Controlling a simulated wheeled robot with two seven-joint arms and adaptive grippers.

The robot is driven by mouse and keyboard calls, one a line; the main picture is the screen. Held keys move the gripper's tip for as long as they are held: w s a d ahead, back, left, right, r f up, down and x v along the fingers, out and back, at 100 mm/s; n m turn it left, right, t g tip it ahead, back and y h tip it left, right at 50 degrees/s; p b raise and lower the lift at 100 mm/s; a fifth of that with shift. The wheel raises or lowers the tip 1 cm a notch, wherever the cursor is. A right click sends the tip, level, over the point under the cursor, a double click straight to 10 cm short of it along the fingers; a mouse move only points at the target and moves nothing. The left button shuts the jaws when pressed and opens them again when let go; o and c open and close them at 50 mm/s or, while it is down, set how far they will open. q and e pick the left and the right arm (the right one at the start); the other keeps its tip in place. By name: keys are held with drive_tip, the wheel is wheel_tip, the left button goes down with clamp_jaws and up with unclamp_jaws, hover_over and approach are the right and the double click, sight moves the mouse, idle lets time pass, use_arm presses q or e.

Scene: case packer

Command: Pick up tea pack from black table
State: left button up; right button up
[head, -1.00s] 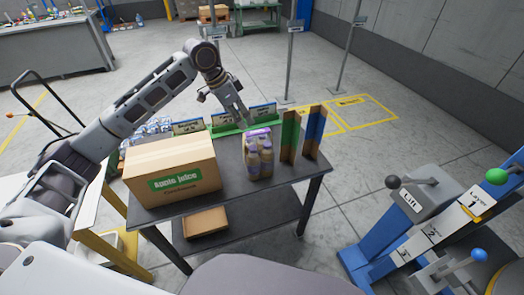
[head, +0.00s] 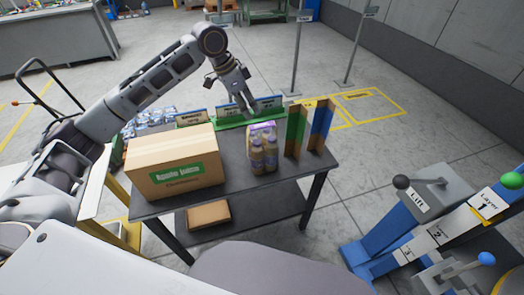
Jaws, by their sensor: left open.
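A pack of bottles with tan contents and a purple top (head: 263,150) stands on the black table (head: 235,183), right of the cardboard box; I take it for the tea pack, but its label is too small to read. My left gripper (head: 250,112) is open and points down above and just behind the pack, in front of the green rack. It looks empty and apart from the pack. My right gripper is not in view.
A cardboard box (head: 160,172) fills the table's left part. Green and blue upright dividers (head: 308,130) stand right of the pack. A green rack with small signs (head: 232,120) lies behind. A smaller box (head: 208,214) sits on the lower shelf. Blue lever stands (head: 420,225) are at right.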

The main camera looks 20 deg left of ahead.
use_arm(q)
hover_over(261, 125)
drive_tip(key=s+a, duration=0.1)
drive_tip(key=a, duration=0.1)
drive_tip(key=f, duration=0.4)
drive_tip(key=shift+s+f, duration=0.15)
drive_tip(key=shift+s, duration=0.05)
drive_tip(key=shift+w+d+f, duration=0.1)
drive_tip(key=shift+f, duration=0.25)
drive_tip(key=shift+w+d+f, duration=0.1)
drive_tip(key=shift+f, duration=0.2)
drive_tip(key=shift+d+f, duration=0.1)
drive_tip(key=shift+f, duration=0.05)
drive_tip(key=x, duration=0.3)
drive_tip(key=shift+w+d+f, duration=0.1)
drive_tip(key=shift+d, duration=0.05)
drive_tip(key=shift+x, duration=0.8)
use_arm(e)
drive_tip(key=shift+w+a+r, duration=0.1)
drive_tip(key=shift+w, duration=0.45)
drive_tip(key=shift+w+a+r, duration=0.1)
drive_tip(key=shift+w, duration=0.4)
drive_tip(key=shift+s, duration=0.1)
